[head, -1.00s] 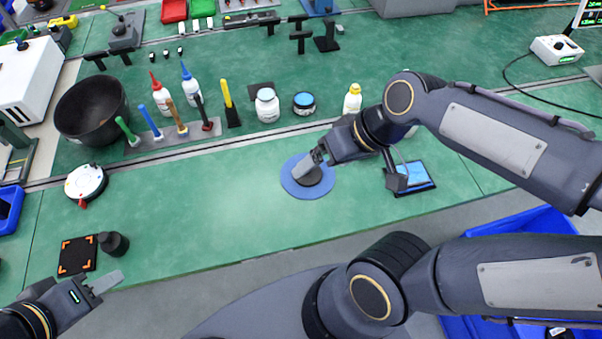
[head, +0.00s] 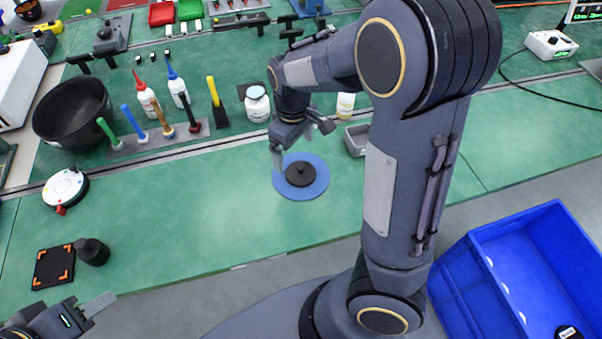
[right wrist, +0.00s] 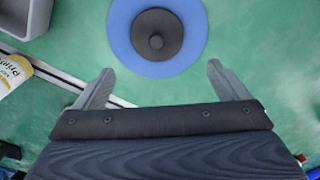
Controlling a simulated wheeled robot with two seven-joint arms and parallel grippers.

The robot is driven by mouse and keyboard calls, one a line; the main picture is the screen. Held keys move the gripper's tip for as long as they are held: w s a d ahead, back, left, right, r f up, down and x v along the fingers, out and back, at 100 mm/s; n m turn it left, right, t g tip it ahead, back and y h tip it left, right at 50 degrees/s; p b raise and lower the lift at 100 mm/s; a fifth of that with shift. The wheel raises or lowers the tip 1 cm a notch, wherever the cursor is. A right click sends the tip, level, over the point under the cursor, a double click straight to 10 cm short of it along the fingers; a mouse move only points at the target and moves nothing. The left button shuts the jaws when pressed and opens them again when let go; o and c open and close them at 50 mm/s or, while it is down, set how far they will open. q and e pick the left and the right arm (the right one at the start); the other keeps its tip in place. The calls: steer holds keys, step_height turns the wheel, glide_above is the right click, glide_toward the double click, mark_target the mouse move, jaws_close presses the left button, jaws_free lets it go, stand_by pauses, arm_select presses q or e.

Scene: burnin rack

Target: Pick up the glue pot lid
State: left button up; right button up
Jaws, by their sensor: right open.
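A black round lid with a small knob (head: 300,174) lies on a round blue mat (head: 318,188) on the green bench. It also shows in the right wrist view (right wrist: 145,34), beyond the fingertips. My right gripper (head: 301,143) is open and empty, above and behind the lid in the head view, apart from it. Its spread fingers show in the right wrist view (right wrist: 160,78). My left gripper (head: 98,305) is at the lower left, far from the lid; whether its fingers are open or shut is unclear.
A white jar (head: 257,104), glue bottles (head: 147,100) and a rack of brushes (head: 158,138) stand behind the mat. A grey tray (head: 356,140) is right of it. A blue crate (head: 470,285) stands at lower right.

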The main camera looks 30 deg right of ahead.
mark_target(299, 166)
steer(key=f, duration=0.4)
steer(key=s+f, duration=0.1)
steer(key=f, duration=0.2)
steer(key=shift+d+b, duration=0.3)
steer(key=shift+d, duration=0.1)
steer(key=c, duration=1)
